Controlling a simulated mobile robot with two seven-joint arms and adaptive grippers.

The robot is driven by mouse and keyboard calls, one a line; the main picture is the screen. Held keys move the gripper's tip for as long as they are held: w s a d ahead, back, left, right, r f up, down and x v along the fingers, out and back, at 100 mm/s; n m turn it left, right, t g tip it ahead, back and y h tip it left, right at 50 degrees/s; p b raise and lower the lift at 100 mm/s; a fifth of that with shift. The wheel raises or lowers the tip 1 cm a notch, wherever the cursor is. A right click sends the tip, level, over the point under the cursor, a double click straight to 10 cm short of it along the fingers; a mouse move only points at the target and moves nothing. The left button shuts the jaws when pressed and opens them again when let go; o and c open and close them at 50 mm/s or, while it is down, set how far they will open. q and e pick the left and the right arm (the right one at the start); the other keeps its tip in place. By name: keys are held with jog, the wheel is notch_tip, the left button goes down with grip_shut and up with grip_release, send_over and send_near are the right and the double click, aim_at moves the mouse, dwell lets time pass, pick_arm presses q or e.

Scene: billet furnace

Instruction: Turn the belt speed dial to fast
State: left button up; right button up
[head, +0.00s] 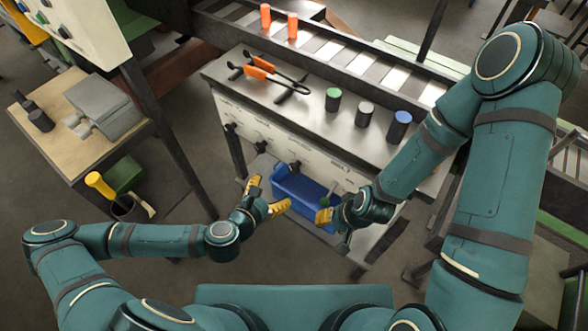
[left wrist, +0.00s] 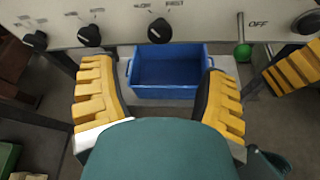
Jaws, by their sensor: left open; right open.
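The belt speed dial (left wrist: 159,31) is a black knob on the pale front panel (left wrist: 207,27), with a word that looks like FAST at its upper right. The label at its upper left looks like SLOW but is small. I cannot tell exactly where the knob points. In the head view this dial (head: 295,166) is above the blue bin. My left gripper (head: 265,197) is open and empty in front of the panel, below and apart from the dial; its yellow fingers (left wrist: 160,80) are spread in the left wrist view. My right gripper (head: 334,228) is open at the bin's right.
Other black knobs (left wrist: 89,36) sit along the panel, with a green-ended lever (left wrist: 242,52) at right. The blue bin (left wrist: 166,91) stands below the panel. Tongs (head: 272,76) and several coloured cylinders (head: 333,100) lie or stand on the bench. A side table (head: 60,139) is at left.

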aim_at(293, 170)
pick_arm(q)
jog(key=b+x, duration=0.8)
jog(key=x, duration=0.5)
jog(key=c, duration=1.2)
